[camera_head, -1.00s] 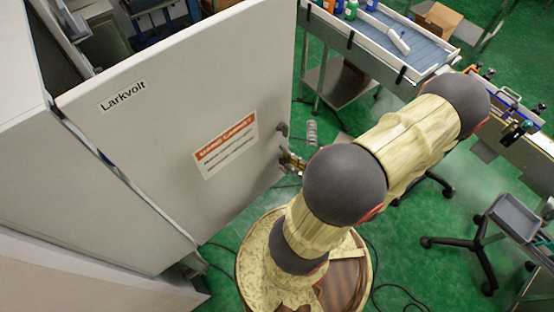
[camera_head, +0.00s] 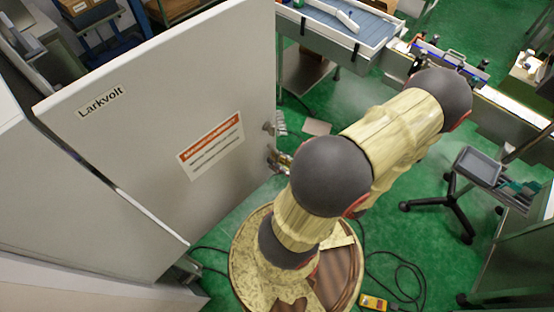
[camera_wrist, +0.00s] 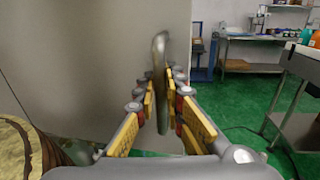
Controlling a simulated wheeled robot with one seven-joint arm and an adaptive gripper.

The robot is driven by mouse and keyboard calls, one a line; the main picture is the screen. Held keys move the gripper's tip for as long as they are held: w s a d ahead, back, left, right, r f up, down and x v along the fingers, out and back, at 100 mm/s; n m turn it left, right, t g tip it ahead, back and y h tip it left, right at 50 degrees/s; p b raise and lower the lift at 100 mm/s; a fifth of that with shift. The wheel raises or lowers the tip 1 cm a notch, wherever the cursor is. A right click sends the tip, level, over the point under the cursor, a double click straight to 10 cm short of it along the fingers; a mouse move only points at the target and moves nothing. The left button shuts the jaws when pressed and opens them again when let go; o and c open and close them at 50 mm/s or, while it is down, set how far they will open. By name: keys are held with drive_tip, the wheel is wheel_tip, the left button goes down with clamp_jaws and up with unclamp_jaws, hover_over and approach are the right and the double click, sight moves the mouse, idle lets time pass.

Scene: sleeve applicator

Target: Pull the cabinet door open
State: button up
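The cabinet door (camera_head: 150,140) is a large light-grey panel with a "Larkvolt" label and an orange-and-white notice. It stands swung out from the cabinet (camera_head: 50,210), with a gap showing behind its top edge. My gripper (camera_head: 280,160) is at the door's free edge, partly hidden by my arm in the head view. In the wrist view the metal door handle (camera_wrist: 160,60) stands upright between the fingers of my gripper (camera_wrist: 160,95). The fingers are close in on both sides of it and appear shut on it. The handle's lower part runs down between the finger pads.
A steel table with a blue-grey top (camera_head: 350,30) stands beyond the door. A wheeled stand with a grey tray (camera_head: 480,165) is at the right. A cable with a yellow pendant (camera_head: 373,301) lies on the green floor. Shelves stand behind the door.

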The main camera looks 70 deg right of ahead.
drive_tip(key=o, duration=0.4)
drive_tip(key=s, duration=0.4)
drive_tip(key=s+a, duration=0.1)
drive_tip(key=s, duration=0.3)
drive_tip(key=s+a, duration=0.1)
drive_tip(key=s, duration=0.3)
idle(0.7)
